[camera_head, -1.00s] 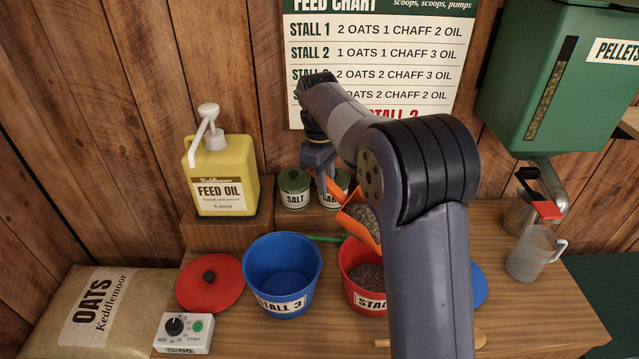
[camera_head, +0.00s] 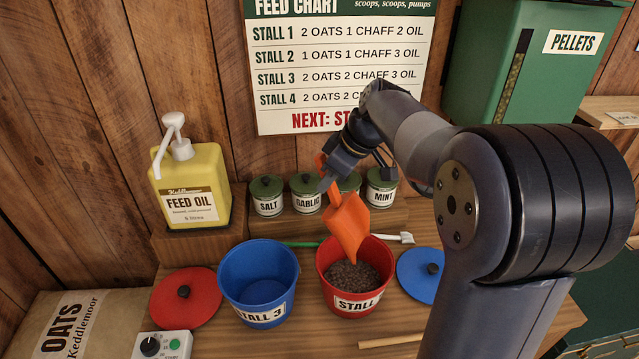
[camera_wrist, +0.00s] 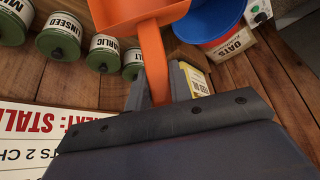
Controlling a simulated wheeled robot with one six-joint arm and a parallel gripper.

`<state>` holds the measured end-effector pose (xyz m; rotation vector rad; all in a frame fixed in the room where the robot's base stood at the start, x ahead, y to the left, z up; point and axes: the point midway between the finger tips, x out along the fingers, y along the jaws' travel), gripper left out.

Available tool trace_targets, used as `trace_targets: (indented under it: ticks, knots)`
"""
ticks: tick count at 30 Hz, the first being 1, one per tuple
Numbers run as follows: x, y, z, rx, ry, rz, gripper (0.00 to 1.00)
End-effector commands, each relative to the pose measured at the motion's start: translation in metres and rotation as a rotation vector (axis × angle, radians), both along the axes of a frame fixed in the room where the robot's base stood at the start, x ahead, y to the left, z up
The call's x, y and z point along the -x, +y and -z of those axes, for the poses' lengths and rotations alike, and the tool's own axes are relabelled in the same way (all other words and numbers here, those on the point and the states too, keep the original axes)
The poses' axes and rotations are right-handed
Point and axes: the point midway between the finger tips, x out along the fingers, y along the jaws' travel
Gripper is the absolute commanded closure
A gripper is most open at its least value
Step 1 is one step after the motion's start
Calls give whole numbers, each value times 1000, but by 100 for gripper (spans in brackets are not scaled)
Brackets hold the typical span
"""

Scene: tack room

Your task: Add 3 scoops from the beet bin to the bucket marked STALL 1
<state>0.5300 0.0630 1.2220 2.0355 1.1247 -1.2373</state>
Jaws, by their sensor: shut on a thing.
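My gripper (camera_head: 333,168) is shut on the handle of an orange scoop (camera_head: 348,222). The scoop is tipped steeply downward over a red bucket (camera_head: 362,299), with its lip low over the bucket's opening. The red bucket holds brown feed (camera_head: 352,275); its label reads "STALL", with the number hidden or too unclear to read. In the wrist view the scoop (camera_wrist: 152,50) runs out from between the jaws, and the part of its inside that shows looks empty. No beet bin shows in the frames.
A blue bucket marked STALL 3 (camera_head: 258,297) stands just left of the red one and looks empty. A red lid (camera_head: 180,305), a blue lid (camera_head: 415,285), a feed oil pump bottle (camera_head: 190,185) and several jars (camera_head: 266,188) surround the buckets. A green pellet dispenser (camera_head: 530,75) is at right.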

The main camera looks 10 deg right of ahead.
Motion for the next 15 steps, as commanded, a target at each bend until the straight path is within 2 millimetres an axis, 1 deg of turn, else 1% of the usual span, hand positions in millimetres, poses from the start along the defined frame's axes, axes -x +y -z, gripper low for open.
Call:
trace_targets:
  ticks: [1,6,7,8,15]
  knots:
    - [2,-4,4,-18,-12,4,100]
    - [9,-15,-3,-80,-53,4,100]
    - [7,-10,-8,-66,-41,-3,100]
    - [6,-8,-9,-54,-31,-4,100]
    - [-3,7,-2,42,27,-8,100]
